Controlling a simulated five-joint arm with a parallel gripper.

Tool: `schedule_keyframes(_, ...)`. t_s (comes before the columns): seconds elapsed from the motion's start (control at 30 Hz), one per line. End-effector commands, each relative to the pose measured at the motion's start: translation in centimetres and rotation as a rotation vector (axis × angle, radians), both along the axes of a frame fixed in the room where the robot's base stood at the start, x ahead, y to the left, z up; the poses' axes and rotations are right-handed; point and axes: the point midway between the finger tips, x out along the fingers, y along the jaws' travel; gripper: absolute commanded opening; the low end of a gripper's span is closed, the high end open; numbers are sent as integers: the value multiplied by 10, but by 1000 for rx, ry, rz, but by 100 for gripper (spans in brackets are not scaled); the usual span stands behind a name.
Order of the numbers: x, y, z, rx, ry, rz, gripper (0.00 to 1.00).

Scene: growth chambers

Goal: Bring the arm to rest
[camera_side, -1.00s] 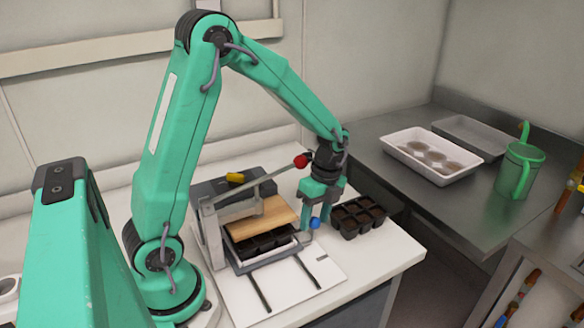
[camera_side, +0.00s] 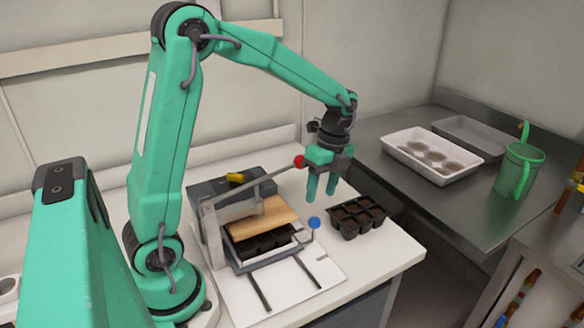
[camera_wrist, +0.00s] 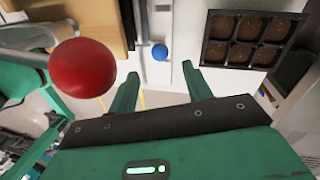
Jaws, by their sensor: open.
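My gripper (camera_side: 322,188) is raised above the white bench, with its two green fingers pointing down. In the wrist view my gripper (camera_wrist: 161,88) is open, with nothing between its fingers. A press-like device (camera_side: 209,235) with a wooden board (camera_side: 264,222) stands left of the gripper. Its lever ends in a red ball knob (camera_side: 299,161), close beside the gripper; the knob (camera_wrist: 82,68) looks large in the wrist view. A blue knob (camera_side: 314,222) is below the gripper, apart from the fingers; it also shows in the wrist view (camera_wrist: 160,52).
A black cell tray filled with soil (camera_side: 358,217) stands on the bench (camera_side: 385,254) right of the device. Another black tray (camera_side: 262,245) sits under the board. The air above the gripper is clear.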

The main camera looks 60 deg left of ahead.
Motion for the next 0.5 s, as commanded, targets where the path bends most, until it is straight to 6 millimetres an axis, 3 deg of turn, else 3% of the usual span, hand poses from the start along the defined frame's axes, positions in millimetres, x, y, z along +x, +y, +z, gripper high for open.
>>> schedule_keyframes(0.5, -5, -2, 9, 14, -29, 51, 50)
